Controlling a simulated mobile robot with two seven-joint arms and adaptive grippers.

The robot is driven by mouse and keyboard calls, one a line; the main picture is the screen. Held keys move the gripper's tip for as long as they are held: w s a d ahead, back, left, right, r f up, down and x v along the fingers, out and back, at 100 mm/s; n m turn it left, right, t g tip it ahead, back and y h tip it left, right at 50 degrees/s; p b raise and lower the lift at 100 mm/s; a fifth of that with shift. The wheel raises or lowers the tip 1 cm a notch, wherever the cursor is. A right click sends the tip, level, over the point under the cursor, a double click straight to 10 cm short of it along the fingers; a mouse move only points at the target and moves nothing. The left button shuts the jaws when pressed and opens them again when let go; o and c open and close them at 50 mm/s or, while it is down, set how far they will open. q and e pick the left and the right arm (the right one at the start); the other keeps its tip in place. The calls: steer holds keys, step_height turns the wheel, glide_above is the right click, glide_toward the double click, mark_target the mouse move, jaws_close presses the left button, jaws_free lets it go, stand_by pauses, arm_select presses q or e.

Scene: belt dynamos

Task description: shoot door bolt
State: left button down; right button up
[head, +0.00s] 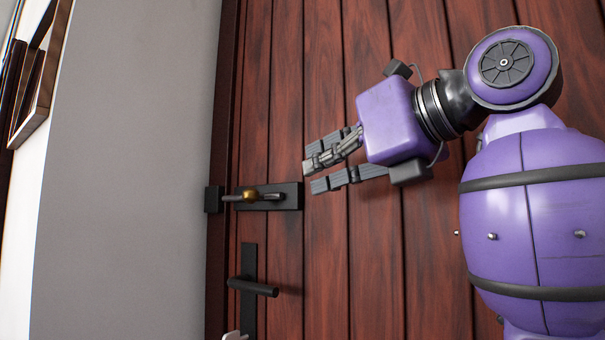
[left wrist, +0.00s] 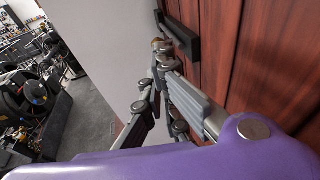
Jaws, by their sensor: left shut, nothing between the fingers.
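The door bolt is a black plate (head: 290,196) on the red-brown wooden door, with a dark rod and a gold knob (head: 250,196). The rod reaches left to the black keeper (head: 213,199) on the door frame; I cannot tell whether its end is inside. My left gripper (head: 311,176) is shut and empty, just above and right of the plate, its fingers pointing left. In the left wrist view the fingers (left wrist: 158,82) point towards the bolt plate (left wrist: 180,36), with the knob (left wrist: 160,45) near its end, partly hidden by a finger. My right gripper is not in view.
A black lever handle (head: 255,287) sticks out from the door below the bolt. A grey wall (head: 130,180) stands left of the dark red door frame. A small pale thing shows at the bottom edge, too cropped to name. Dark clutter (left wrist: 35,85) lies beyond the wall.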

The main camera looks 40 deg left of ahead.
arm_select(q)
glide_toward(249, 189)
steer(key=a, duration=0.1)
steer(key=w+a+f, duration=0.1)
steer(key=a, duration=0.1)
steer(key=a+f, duration=0.1)
steer(key=shift+w+a, duration=0.3)
steer(key=shift+a, duration=0.1)
steer(key=shift+w+a, duration=0.1)
steer(key=shift+a, duration=0.5)
steer(key=a, duration=0.1)
steer(key=a+p, duration=0.2)
steer(key=a, duration=0.1)
steer(key=shift+s+a+r, duration=0.1)
steer(key=shift+s, duration=0.2)
steer(key=shift+a, duration=0.4)
steer(key=shift+d, duration=0.1)
